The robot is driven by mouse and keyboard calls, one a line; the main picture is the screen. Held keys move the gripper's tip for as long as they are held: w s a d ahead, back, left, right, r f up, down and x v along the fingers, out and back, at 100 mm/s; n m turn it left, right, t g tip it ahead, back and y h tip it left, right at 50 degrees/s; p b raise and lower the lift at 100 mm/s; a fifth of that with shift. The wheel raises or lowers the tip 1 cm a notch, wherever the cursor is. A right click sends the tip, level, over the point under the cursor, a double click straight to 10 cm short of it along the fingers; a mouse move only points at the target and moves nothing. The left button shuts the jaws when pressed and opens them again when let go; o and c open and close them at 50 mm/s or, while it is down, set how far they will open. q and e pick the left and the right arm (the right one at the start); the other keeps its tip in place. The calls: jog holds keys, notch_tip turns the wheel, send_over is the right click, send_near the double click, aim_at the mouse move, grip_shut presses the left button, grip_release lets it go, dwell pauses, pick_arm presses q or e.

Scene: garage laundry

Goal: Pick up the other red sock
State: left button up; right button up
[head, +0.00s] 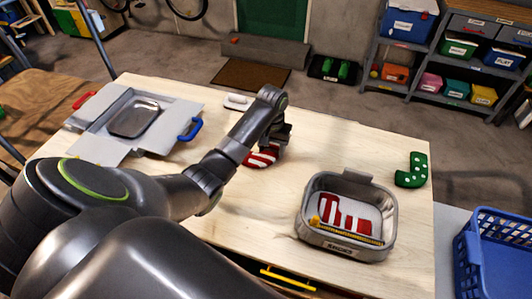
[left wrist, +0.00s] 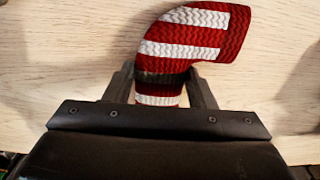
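A red sock with white stripes (head: 262,156) lies on the wooden table, partly hidden behind my left gripper (head: 277,137). In the left wrist view the sock (left wrist: 195,35) has its toe bent to the right. The fingers of my left gripper (left wrist: 165,88) stand on either side of its narrow end, close to its edges. I cannot tell whether they press on it. A dark band crosses the sock between the fingers. Another red and white striped sock (head: 342,216) lies in the grey metal bin (head: 307,226). My right gripper is not in view.
A green sock with white dots (head: 412,170) lies at the table's right. A grey tray (head: 100,147) with red and blue handles is at the left. A small white item (head: 236,101) lies at the far edge. A blue basket (head: 487,262) stands off the right side.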

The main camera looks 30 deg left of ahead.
pick_arm(q)
jog(key=c, duration=0.5)
jog(key=shift+o, duration=0.2)
jog(key=shift+r, duration=0.15)
